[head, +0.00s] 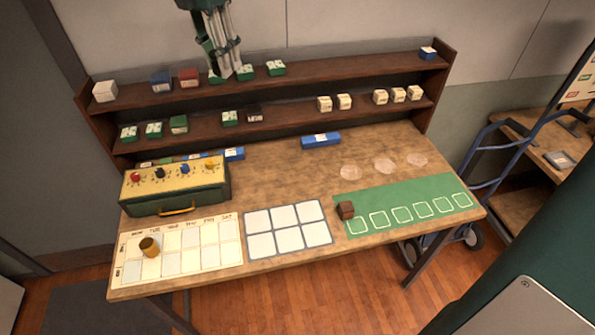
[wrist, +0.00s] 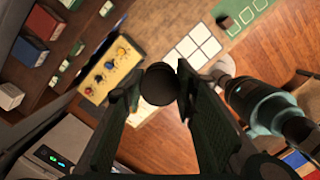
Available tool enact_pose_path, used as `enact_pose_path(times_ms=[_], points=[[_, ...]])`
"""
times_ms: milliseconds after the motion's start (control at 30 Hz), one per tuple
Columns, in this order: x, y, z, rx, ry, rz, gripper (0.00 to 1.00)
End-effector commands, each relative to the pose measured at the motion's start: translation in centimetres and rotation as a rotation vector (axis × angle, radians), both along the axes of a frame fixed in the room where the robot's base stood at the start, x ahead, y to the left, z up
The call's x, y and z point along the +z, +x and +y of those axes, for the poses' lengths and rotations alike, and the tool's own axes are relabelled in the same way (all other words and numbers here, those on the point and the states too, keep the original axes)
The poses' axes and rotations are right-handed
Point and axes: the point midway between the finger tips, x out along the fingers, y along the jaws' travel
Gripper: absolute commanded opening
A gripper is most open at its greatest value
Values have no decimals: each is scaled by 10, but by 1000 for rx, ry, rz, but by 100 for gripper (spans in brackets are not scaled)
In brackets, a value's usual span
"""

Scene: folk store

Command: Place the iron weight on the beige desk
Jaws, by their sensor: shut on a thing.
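My gripper (head: 222,72) hangs at the top of the head view, in front of the back shelf. In the wrist view my gripper (wrist: 159,90) is shut on a dark round thing, which I take for the iron weight (wrist: 158,84). I cannot make the weight out in the head view. The wide tan wooden desk (head: 275,178) stands below the shelf, and I take it for the beige desk. Part of its top also shows in the wrist view beyond the fingers.
A yellow-topped green box with knobs (head: 175,188) stands at the desk's left. A brass cup (head: 149,246) stands on the calendar sheet (head: 190,262). A white-square mat (head: 288,229), a green mat (head: 410,196) and a brown cube (head: 346,210) lie forward. The middle-back is mostly clear.

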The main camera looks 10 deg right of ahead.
Motion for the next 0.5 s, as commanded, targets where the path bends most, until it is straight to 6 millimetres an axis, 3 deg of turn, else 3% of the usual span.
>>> enact_pose_path(times_ms=[200,500], points=[[-7,-48,28,82,0,0,5],[-14,-93,49,159,0,0,5]])
